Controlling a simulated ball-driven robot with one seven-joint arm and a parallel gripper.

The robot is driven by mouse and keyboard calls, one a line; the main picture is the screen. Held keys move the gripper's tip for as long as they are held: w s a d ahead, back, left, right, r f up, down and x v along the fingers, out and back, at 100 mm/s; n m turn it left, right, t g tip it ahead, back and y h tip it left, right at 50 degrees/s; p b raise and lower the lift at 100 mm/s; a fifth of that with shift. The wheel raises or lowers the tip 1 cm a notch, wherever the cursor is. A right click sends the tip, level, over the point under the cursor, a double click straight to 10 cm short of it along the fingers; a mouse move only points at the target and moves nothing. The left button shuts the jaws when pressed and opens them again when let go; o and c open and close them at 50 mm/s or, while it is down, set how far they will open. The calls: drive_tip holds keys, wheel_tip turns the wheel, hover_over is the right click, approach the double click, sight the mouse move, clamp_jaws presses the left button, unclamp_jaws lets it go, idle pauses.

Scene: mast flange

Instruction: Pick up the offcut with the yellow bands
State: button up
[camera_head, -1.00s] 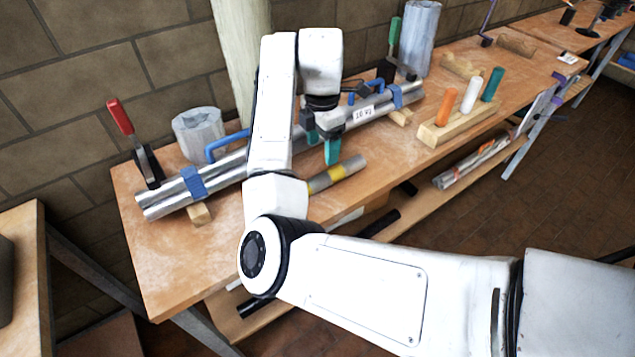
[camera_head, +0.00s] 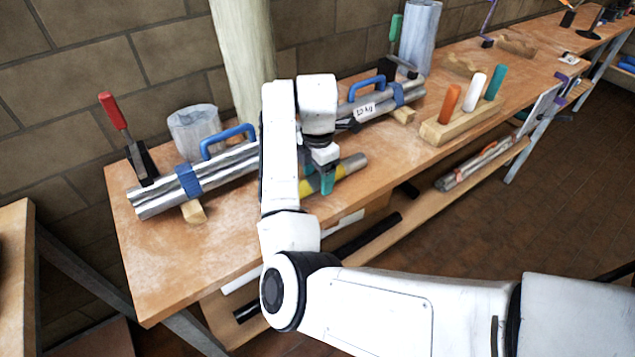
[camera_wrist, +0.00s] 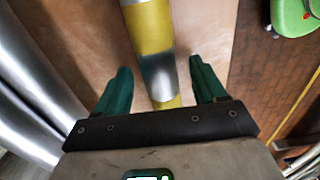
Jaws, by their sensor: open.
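The offcut with yellow bands (camera_head: 349,166) is a short grey metal bar lying on the workbench, in front of the long pipes; my arm hides its left part in the head view. In the wrist view the offcut (camera_wrist: 152,35) runs from the top edge down between my fingers, with one wide yellow band and another yellow patch near the palm. My gripper (camera_wrist: 162,88) is open, with one teal finger on each side of the offcut and a visible gap to each. In the head view my gripper (camera_head: 318,183) is at the offcut; its height above the bench is unclear.
Long silver pipes with blue clamps and handles (camera_head: 225,172) lie behind the offcut. A wooden block with orange, white and teal pegs (camera_head: 455,126) stands to the right. The workbench (camera_head: 165,265) is clear at its front left. A red-handled clamp (camera_head: 113,112) stands at the left.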

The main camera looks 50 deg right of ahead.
drive_tip(key=shift+f, duration=0.3)
drive_tip(key=c, duration=1.3)
drive_tip(key=shift+o, duration=0.2)
drive_tip(key=shift+r, duration=0.15)
